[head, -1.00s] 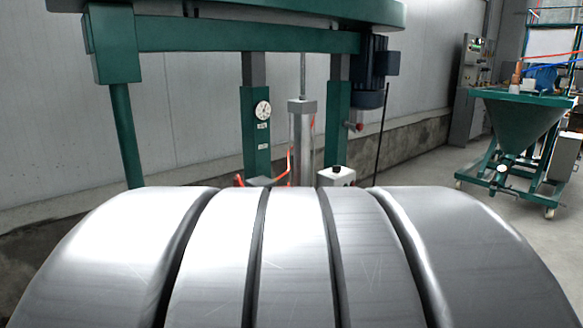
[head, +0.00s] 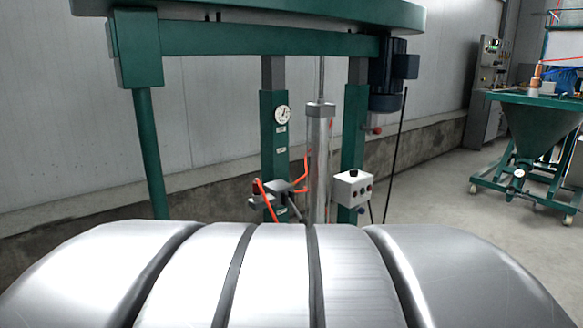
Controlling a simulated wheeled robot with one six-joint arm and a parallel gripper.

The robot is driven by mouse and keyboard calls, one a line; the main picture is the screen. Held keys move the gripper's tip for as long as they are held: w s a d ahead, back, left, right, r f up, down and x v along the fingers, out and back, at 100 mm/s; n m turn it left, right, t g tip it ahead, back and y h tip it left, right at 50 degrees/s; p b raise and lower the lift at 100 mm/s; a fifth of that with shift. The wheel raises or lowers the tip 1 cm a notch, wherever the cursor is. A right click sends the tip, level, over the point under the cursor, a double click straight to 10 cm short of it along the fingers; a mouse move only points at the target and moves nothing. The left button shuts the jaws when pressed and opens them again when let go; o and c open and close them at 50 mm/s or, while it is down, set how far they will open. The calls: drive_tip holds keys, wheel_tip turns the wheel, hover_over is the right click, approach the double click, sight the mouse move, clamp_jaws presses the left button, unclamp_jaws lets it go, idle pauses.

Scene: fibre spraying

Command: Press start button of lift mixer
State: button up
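The lift mixer (head: 290,38) is a green frame with a wide top beam, two uprights and a dark motor (head: 388,72) at the right of the beam. A small white control box (head: 345,190) sits low at the right upright. It has a black knob on top and several small buttons on its front and side. They are too small to tell which one is the start button. My gripper is not in view.
A large, curved, ribbed metal surface (head: 280,275) fills the foreground, below the control box in the picture. Orange hoses (head: 266,200) hang by the left upright. A green hopper cart (head: 540,120) on wheels stands at the right, with open floor (head: 430,195) left of it.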

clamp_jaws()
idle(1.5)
